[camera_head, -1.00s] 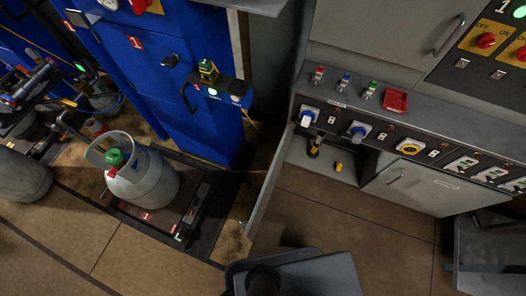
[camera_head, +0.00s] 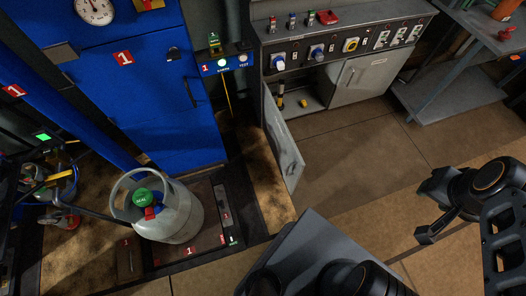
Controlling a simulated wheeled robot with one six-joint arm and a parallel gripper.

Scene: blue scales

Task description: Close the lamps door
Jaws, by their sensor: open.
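A grey cabinet door (camera_head: 283,145) stands wide open below the control console, swung out towards me, with a handle on its face. I cannot read a label on it. The open compartment (camera_head: 312,104) to its right shows a yellow item (camera_head: 303,103) and a dark item with yellow on its shelf. The grey door beside it (camera_head: 358,80) is shut. My gripper (camera_head: 428,210) is at the right, open and empty, its fingers pointing left. It is well apart from the open door, with bare floor between them in the picture.
A grey gas cylinder (camera_head: 168,212) with a green cap stands on a low platform (camera_head: 215,215) left of the door. A blue cabinet (camera_head: 150,100) stands behind it. A grey metal table (camera_head: 450,85) is at the right. The tiled floor (camera_head: 370,150) before the shut door is clear.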

